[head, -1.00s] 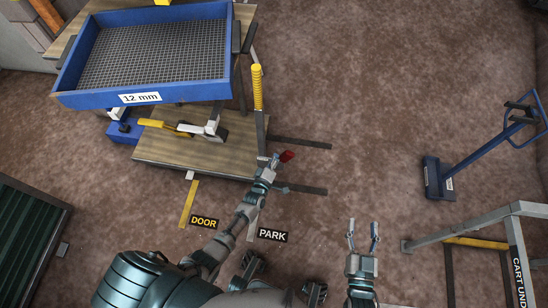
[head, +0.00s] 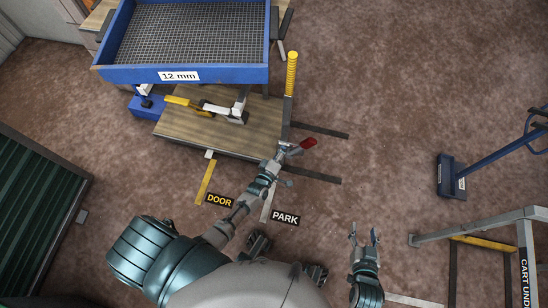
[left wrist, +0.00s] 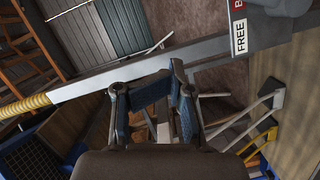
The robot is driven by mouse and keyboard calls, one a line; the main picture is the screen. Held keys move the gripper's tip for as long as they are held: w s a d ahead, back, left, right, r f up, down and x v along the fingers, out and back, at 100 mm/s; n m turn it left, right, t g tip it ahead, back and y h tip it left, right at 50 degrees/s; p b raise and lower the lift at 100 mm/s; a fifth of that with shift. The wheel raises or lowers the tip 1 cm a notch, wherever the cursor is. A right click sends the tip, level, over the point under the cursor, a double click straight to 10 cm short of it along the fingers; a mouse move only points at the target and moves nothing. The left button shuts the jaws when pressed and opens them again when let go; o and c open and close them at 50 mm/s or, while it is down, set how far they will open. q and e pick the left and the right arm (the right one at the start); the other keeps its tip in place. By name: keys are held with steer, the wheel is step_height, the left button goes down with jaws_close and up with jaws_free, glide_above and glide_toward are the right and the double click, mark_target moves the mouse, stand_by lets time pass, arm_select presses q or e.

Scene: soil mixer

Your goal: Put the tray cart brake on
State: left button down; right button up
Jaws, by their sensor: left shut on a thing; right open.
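The tray cart (head: 215,132) has a wooden deck and stands at upper middle in the head view. A grey post with a yellow ribbed grip (head: 292,72) rises at its right corner. My left gripper (head: 284,150) is at the foot of this post, beside a small red part (head: 307,142). In the left wrist view, my left gripper (left wrist: 168,85) is shut against the grey bar (left wrist: 105,82); the contact is partly hidden by the fingers. A white FREE label (left wrist: 240,38) is to the right of the fingers. My right gripper (head: 364,236) is open and empty over bare floor.
A blue sieve tray marked 12 mm (head: 180,76) is above the deck. DOOR (head: 219,201) and PARK (head: 285,217) labels lie by floor strips. A blue stand (head: 451,178) and a grey frame (head: 470,224) are at right. Brown floor between is clear.

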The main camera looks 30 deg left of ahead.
arm_select(q)
steer(key=s+f+m+g+p, duration=0.3)
steer(key=s+m+g+p, duration=0.1)
steer(key=s, duration=0.8)
steer(key=s+d+f+m+g+p, duration=0.1)
steer(key=s+f+m+g+p, duration=0.2)
steer(key=s, duration=1)
steer(key=s+d+f+m+g+p, duration=0.1)
steer(key=s+f+m+g+p, duration=0.2)
steer(key=s+m+g+p, duration=0.2)
steer(key=s+m+g, duration=0.3)
steer(key=s+m, duration=0.1)
steer(key=s, duration=0.3)
steer(key=shift+s, duration=0.3)
arm_select(e)
steer(key=s+d+f+g, duration=0.2)
steer(key=s+f+g, duration=0.1)
steer(key=s+f, duration=0.3)
steer(key=s+d+f+g+h, duration=0.1)
steer(key=s+d+f+g, duration=0.1)
steer(key=s+f, duration=0.4)
steer(key=s+d+f+g+h, duration=0.1)
steer(key=s+d+f+g, duration=0.2)
steer(key=f, duration=1)
steer(key=s+g, duration=0.1)
steer(key=s, duration=0.1)
steer(key=shift+s+g, duration=0.4)
